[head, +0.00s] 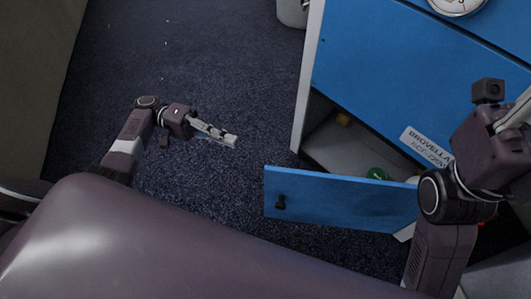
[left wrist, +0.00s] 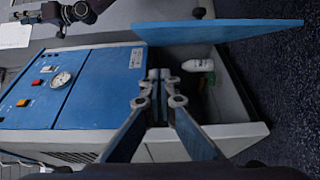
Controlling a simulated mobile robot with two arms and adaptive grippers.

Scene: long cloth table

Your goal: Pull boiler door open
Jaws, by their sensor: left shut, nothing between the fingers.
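The blue boiler (head: 385,75) stands at the right in the head view, labelled "BROVELLA". Its blue door (head: 345,199) stands swung wide open, with a small black knob (head: 280,202) near its free end. In the left wrist view the door (left wrist: 225,31) sticks out from the boiler (left wrist: 100,88), and the compartment is exposed. My left gripper (head: 230,140) is shut and empty over the floor, apart from the door, to its upper left. Its fingers (left wrist: 160,76) also show in the left wrist view. My right gripper (head: 522,112) is at the right edge, its fingertips cut off.
A white bottle (left wrist: 198,65) lies inside the compartment. A green round item (head: 377,174) shows behind the door. A gauge (left wrist: 62,80) and switches sit on the boiler's panel. A pale bin (head: 293,12) stands at the back. Dark carpet (head: 215,60) left of the boiler is clear.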

